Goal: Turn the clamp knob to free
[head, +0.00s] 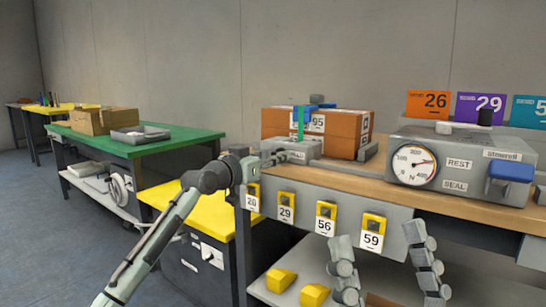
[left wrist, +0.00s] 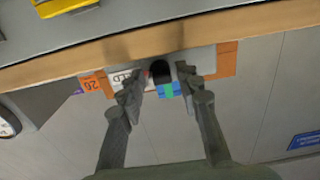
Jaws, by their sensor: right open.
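A black knob (left wrist: 159,70) shows in the left wrist view, on a grey clamp block with a partly covered label and a small red mark beside it. The grey clamp block (head: 303,146) stands on the wooden bench in the head view, where my left gripper hides the knob. My left gripper (head: 283,157) reaches the block's front. In the left wrist view my left gripper (left wrist: 160,76) is open, one finger on each side of the knob, with small gaps. My right gripper (head: 385,270) is open and empty, low in front of the bench.
An orange-brown box (head: 340,133) sits behind the clamp block, with a green strip (head: 300,123) in front. A grey gauge unit (head: 450,158) with REST and SEAL labels stands right. Yellow numbered tags (head: 326,210) hang on the bench front. A green table (head: 150,148) is left.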

